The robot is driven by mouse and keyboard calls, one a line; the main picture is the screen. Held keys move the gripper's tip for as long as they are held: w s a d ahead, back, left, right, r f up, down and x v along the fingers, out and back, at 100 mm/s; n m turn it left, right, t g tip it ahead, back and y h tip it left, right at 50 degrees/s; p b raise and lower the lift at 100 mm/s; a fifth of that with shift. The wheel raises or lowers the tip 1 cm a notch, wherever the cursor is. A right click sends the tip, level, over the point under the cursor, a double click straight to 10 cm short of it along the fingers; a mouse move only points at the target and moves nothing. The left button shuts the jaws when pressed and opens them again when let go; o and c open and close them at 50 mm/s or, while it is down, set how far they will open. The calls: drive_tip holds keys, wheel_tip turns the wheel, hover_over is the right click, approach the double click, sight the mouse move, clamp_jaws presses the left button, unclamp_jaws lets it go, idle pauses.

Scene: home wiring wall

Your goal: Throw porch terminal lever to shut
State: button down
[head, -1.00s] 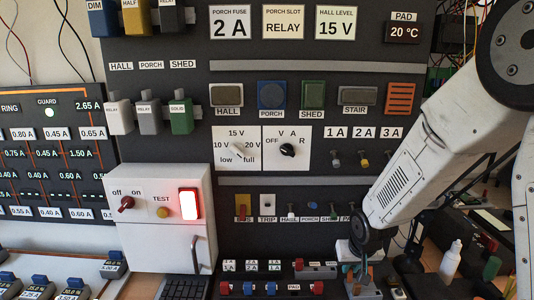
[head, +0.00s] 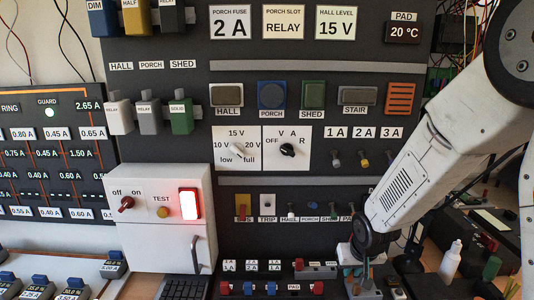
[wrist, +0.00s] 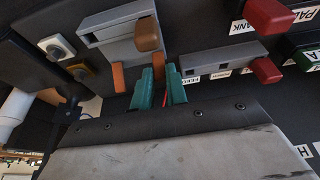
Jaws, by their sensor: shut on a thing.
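My gripper (wrist: 163,88) has teal fingers close together in the wrist view, with a thin red piece (wrist: 166,98) between them. Whether that piece is the porch terminal's lever I cannot tell. Just beyond the fingertips is a grey block (wrist: 112,32) with a brown knob (wrist: 149,36) at its right end. One orange tab (wrist: 118,77) stands left of the fingers and another (wrist: 178,62) is partly behind them. In the head view my gripper (head: 360,272) is low at the right of the panel, small and partly hidden. No porch label shows clearly beside it.
A grey block with a red knob (wrist: 265,70) is close on the right in the wrist view. White and yellow buttons (wrist: 57,48) are on the left. In the head view, a white box (head: 155,225) stands left and a bottle (head: 450,258) stands right of the gripper.

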sight(356, 285)
drive_tip(key=shift+s+f, duration=0.25)
drive_tip(key=shift+s, duration=0.45)
idle(0.4)
drive_tip(key=shift+s+f, duration=0.1)
drive_tip(key=shift+s, duration=0.15)
idle(0.3)
drive_tip(key=shift+s+f, duration=0.2)
drive_tip(key=shift+s, duration=0.1)
drive_tip(key=shift+s+f, duration=0.25)
drive_tip(key=shift+f, duration=0.05)
idle(0.7)
drive_tip(key=shift+s+f, duration=0.1)
drive_tip(key=shift+f, duration=0.05)
drive_tip(key=c, duration=1.6)
unclamp_jaws()
drive_tip(key=shift+s, duration=0.1)
drive_tip(key=shift+v, duration=3.85)
